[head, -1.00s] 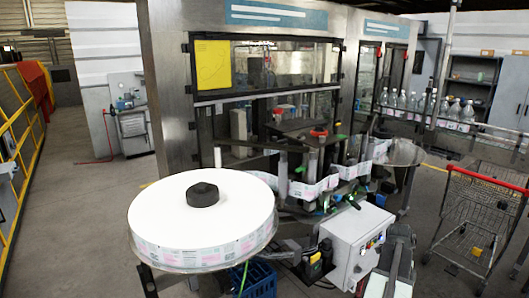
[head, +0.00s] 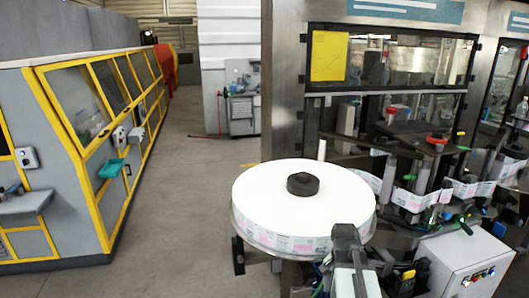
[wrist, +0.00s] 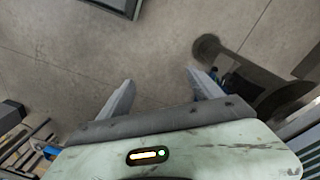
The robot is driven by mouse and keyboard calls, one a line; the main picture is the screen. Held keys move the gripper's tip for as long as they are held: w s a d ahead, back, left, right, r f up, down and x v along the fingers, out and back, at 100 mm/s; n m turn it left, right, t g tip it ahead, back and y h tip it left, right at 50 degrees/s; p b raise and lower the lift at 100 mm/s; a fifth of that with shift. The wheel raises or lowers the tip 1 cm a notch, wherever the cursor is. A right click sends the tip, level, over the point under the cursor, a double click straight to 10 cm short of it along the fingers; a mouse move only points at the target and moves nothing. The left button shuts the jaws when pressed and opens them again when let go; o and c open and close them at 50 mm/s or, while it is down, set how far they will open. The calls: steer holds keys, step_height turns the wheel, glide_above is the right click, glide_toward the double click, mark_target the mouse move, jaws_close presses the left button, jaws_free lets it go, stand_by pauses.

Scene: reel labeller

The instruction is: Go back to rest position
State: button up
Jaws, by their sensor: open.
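My gripper (wrist: 158,90) shows in the wrist view with its two fingers spread apart. It is open and nothing is between the fingers; bare concrete floor shows beyond them. In the head view my arm rises at the bottom, in front of the label reel's near edge, and the fingertips cannot be made out there. The large white label reel (head: 262,207) with a black hub (head: 302,184) lies flat on its stand at the labelling machine.
A grey machine with yellow-framed windows (head: 95,95) stands on the left. The labelling machine (head: 285,90) and its white control box (head: 465,262) fill the right. Concrete floor (head: 185,200) lies clear between them. A workbench (head: 243,112) stands at the back.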

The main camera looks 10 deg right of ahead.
steer(key=w+a+f+n+b, duration=0.1)
steer(key=a+n, duration=0.4)
steer(key=a, duration=0.5)
steer(key=a+f+n+b, duration=0.2)
steer(key=a+n, duration=0.4)
steer(key=a, duration=0.5)
steer(key=shift+w+f+t+y+b, duration=0.3)
steer(key=shift+w+f+b, duration=0.05)
steer(key=shift+f+b, duration=0.05)
steer(key=shift+a, duration=0.1)
